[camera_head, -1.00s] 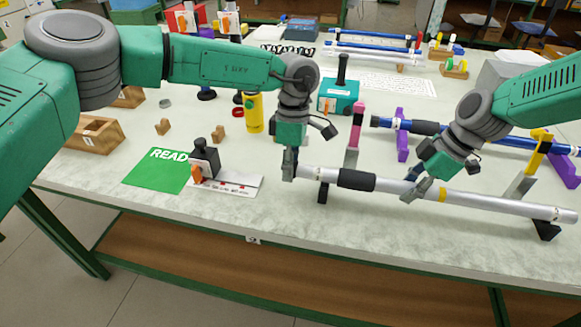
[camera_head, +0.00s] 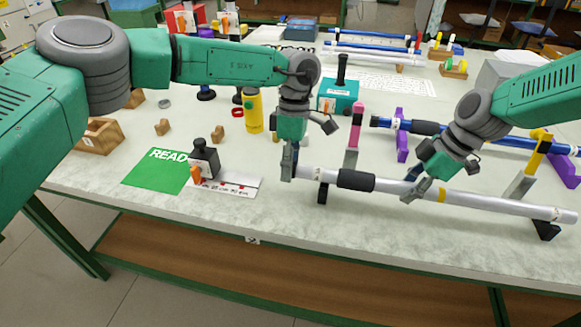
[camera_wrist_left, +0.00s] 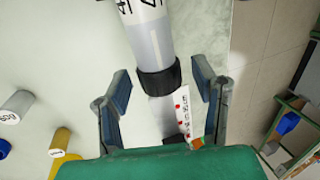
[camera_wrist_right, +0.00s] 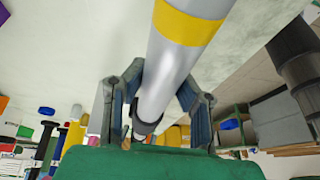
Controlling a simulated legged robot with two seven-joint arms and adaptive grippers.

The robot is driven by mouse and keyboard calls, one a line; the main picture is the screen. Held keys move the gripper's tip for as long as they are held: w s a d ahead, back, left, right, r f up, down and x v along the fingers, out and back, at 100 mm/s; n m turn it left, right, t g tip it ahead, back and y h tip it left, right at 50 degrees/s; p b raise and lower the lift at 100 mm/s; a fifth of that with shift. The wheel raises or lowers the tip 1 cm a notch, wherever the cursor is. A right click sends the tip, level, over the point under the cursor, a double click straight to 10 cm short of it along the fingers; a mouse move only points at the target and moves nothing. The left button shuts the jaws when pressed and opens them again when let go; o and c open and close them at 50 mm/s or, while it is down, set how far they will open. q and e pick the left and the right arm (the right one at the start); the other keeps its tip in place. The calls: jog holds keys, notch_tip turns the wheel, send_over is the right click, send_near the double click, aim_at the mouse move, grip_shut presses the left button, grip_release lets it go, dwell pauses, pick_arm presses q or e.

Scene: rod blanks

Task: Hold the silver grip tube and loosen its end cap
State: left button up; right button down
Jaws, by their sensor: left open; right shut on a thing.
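The silver grip tube (camera_head: 475,202) lies across dark-footed supports near the table's front edge, with a black grip sleeve and a yellow band. My right gripper (camera_head: 416,190) is shut on the tube between sleeve and band; the right wrist view shows the tube (camera_wrist_right: 172,65) between its fingers (camera_wrist_right: 148,100). The tube's left end has a dark end cap, clear in the left wrist view (camera_wrist_left: 159,80). My left gripper (camera_head: 289,172) is at this end, its fingers (camera_wrist_left: 160,108) open on both sides of the cap with gaps. In the head view the fingers hide most of the cap.
A green READY card (camera_head: 155,170) and a black stamp-like block (camera_head: 205,158) on a white strip lie left of the tube. A yellow cylinder (camera_head: 253,112) stands behind.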

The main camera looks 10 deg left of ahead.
pick_arm(q)
jog(key=v, duration=1.1)
jog(key=shift+r, duration=0.15)
jog(key=shift+w, duration=0.15)
pick_arm(e)
jog(key=shift+f, duration=0.2)
jog(key=shift+f, duration=0.25)
jog(key=c, duration=1.2)
grip_release()
jog(key=shift+r, duration=0.1)
